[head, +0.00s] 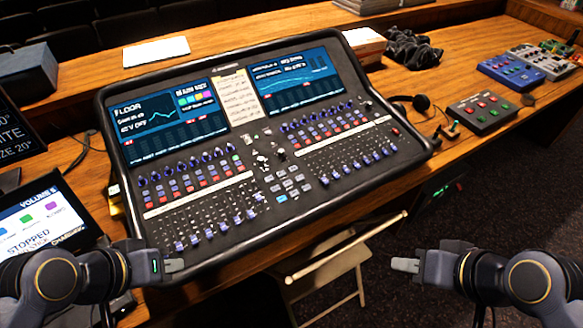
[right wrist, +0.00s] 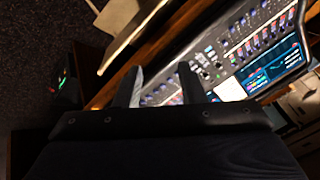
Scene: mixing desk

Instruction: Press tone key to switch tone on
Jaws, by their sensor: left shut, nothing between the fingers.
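The mixing desk (head: 262,150) is a large black console with two screens, rows of knobs and faders, and small keys in its middle. One key (head: 282,198) there is lit blue. The labels are too small to read, so I cannot tell which key is the tone key. My left gripper (head: 174,266) is shut and empty, close to the console's front left corner. My right gripper (head: 405,264) is in front of the table, right of the folding chair, clear of the console. In the right wrist view its two fingers (right wrist: 160,88) stand apart with nothing between them.
A tablet (head: 42,226) stands at the left, near my left arm. A folding chair (head: 340,262) is below the table's front edge. A headset (head: 421,103), a grey button box (head: 482,112) and a blue box (head: 510,73) lie to the right. Papers (head: 156,51) lie behind.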

